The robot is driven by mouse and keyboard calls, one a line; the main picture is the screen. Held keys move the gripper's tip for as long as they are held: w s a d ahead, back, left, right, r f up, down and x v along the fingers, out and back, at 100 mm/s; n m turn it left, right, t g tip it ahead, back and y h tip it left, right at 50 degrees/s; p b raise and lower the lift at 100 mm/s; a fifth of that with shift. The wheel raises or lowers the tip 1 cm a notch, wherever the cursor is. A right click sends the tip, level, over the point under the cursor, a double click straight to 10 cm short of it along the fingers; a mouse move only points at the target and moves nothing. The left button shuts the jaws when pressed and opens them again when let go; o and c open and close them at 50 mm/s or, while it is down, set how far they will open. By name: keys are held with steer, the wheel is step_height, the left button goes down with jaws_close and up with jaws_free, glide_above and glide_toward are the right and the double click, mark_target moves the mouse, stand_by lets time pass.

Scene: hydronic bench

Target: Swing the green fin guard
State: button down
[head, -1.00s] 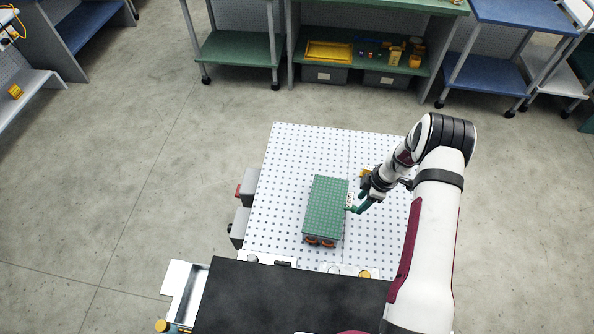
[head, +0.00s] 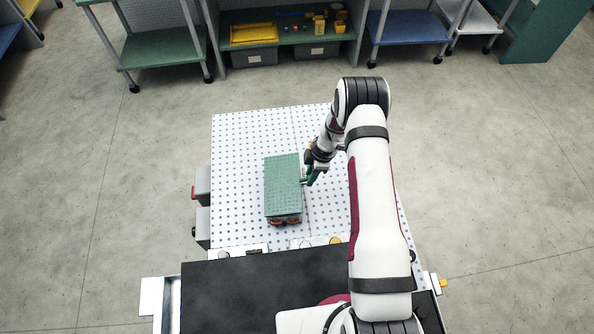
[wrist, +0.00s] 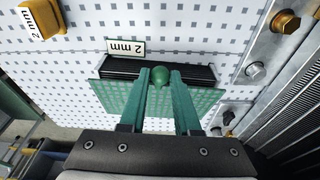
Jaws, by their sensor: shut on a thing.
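The green fin guard (head: 283,185) is a perforated panel lying over a box-shaped finned unit on the white perforated bench top. In the wrist view, the guard (wrist: 112,98) shows behind my fingers, with dark fins (wrist: 195,75) along its edge. A round green knob (wrist: 160,76) sits between my fingertips. My gripper (wrist: 160,80) is shut on this knob. In the head view, my gripper (head: 308,180) is at the guard's right edge, partly hidden by my wrist. The contact on the knob's sides is partly hidden.
A white "2 mm" label (wrist: 125,48) is beside the fins. A yellow block (wrist: 45,18) with a "2 mm" label lies on the bench top (head: 240,130). A metal finned unit with bolts (wrist: 290,110) is at the wrist view's right.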

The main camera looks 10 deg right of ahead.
mark_target(292, 182)
steer(key=shift+a+r, duration=0.15)
steer(key=shift+r, duration=0.65)
steer(key=shift+w+a+r, duration=0.1)
steer(key=shift+a+r, duration=0.25)
steer(key=shift+r, duration=0.3)
steer(key=shift+s+a+r, duration=0.1)
steer(key=shift+a+r, duration=0.2)
steer(key=shift+r, duration=0.3)
steer(key=shift+w+a+r, duration=0.1)
steer(key=shift+a+r, duration=0.25)
steer(key=shift+r, duration=0.3)
steer(key=a+r, duration=0.3)
steer(key=shift+w, duration=0.1)
steer(key=shift+a+r, duration=0.1)
steer(key=shift+a, duration=0.05)
steer(key=shift+w+a+r, duration=0.1)
steer(key=shift+a+r, duration=0.4)
steer(key=shift+a, duration=0.4)
steer(key=shift+w+a+r, duration=0.1)
steer(key=shift+a+r, duration=0.4)
steer(key=shift+a, duration=0.35)
